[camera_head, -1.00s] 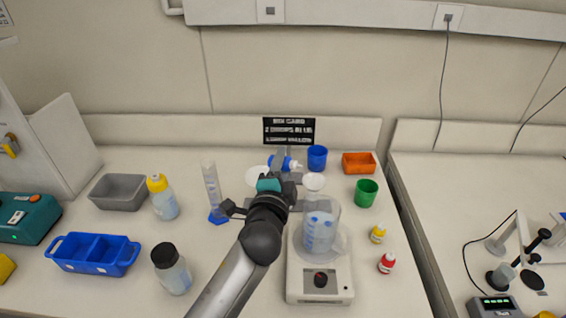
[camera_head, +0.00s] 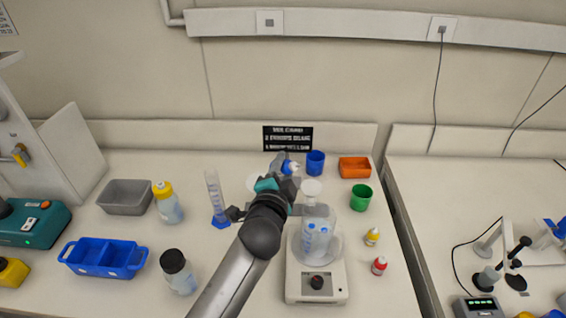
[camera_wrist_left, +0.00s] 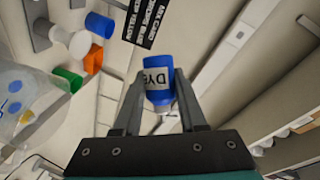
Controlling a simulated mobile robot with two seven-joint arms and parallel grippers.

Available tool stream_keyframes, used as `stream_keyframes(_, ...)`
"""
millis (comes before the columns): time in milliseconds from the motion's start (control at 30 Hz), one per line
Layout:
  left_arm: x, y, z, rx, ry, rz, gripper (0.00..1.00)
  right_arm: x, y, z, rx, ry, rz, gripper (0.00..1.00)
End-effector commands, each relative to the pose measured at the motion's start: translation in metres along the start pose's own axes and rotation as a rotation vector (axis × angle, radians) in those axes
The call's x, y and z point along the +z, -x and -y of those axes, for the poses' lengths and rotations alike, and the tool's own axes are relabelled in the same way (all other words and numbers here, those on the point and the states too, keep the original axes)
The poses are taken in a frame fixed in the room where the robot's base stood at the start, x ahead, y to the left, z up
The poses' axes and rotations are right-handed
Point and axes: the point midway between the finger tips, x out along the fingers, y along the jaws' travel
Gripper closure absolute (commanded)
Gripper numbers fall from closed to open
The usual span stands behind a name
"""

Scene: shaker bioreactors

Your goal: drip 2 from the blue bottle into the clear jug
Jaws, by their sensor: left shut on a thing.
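My left gripper (camera_head: 285,170) is shut on the small blue bottle (camera_head: 287,167), behind and left of the jug. In the left wrist view the bottle (camera_wrist_left: 159,75) sits between the two fingers (camera_wrist_left: 158,95), with a label reading "DY". The bottle looks tilted, with its white tip towards the right in the head view; the arm partly hides it. The clear jug (camera_head: 318,240), with blue marks on it, stands on a white plate device (camera_head: 318,288). It also shows at the left edge of the left wrist view (camera_wrist_left: 15,105). My right gripper is out of view.
A yellow-capped (camera_head: 372,237) and a red dropper bottle (camera_head: 379,266) stand right of the jug. Green (camera_head: 361,198) and blue cups (camera_head: 315,163) and an orange tray (camera_head: 355,168) stand behind. A measuring cylinder (camera_head: 215,195) stands left of the arm. A card (camera_head: 287,138) stands at the wall.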

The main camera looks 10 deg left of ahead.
Motion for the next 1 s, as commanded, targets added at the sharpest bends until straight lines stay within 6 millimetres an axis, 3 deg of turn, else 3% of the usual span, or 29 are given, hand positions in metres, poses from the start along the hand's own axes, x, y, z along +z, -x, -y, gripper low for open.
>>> stream_keyframes(167,-0.001,0.0,-0.002,0.031,0.079,0.006,1.0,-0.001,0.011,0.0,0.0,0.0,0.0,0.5)
stream_keyframes(500,0.001,0.0,-0.004,0.02,0.055,0.003,1.0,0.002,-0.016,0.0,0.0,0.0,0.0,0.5)
stream_keyframes(800,-0.001,0.001,-0.01,0.092,0.227,0.013,1.0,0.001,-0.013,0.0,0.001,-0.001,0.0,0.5)
stream_keyframes(1000,-0.002,0.002,-0.011,0.101,0.237,0.015,1.0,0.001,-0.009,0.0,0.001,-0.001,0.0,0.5)
